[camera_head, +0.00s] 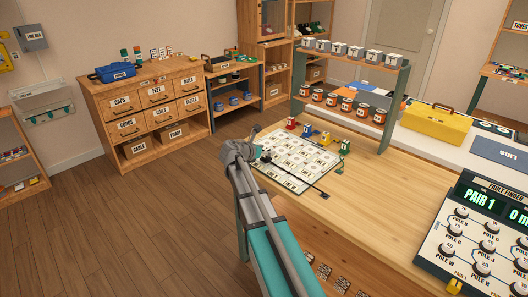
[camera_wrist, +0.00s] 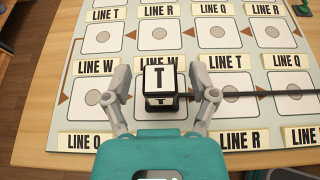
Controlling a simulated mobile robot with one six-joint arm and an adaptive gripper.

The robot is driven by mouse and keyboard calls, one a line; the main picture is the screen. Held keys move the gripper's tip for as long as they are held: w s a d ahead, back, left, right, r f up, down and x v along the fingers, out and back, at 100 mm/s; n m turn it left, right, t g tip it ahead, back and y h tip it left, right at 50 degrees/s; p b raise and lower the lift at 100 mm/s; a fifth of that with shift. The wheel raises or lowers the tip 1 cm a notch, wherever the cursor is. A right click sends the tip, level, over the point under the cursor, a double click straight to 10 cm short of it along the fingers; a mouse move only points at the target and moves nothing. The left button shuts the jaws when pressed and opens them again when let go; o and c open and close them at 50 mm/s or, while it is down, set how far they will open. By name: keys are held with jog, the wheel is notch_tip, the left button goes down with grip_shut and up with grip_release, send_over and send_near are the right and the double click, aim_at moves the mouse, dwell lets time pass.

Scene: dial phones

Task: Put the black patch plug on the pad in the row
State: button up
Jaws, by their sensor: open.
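The black patch plug (camera_wrist: 160,80), with a white top marked T, stands upright on the board in the wrist view. Its black cord (camera_wrist: 262,94) runs off to the right. My gripper (camera_wrist: 162,78) is open, with one finger on each side of the plug; I cannot tell if either finger touches it. The board (camera_head: 303,158) carries rows of white pads with grey discs, labelled LINE T, Q, R and W. In the head view my gripper (camera_head: 262,146) is over the board's left part.
Red (camera_head: 291,123), blue (camera_head: 307,130), yellow (camera_head: 325,139) and green (camera_head: 344,146) plugs stand along the board's far edge. A shelf with cans (camera_head: 345,103) rises behind. A fault finder panel (camera_head: 480,235) is at the right. The bench between is mostly clear.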

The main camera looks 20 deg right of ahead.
jog(key=p+v, duration=0.4)
jog(key=v, duration=0.8)
jog(key=shift+r, duration=0.1)
dwell(0.4)
jog(key=s+a+f+m+g+y, duration=0.2)
jog(key=s+a+f+m+y, duration=0.3)
jog(key=s+m, duration=0.6)
jog(key=s+a+f+m+g+y, duration=0.2)
jog(key=s+a+f+m+y, duration=0.4)
jog(key=s+m, duration=0.4)
jog(key=shift+s+a+f+m+g+y, duration=0.3)
jog(key=shift+s+a+m+y, duration=0.15)
jog(key=shift+a+y, duration=0.55)
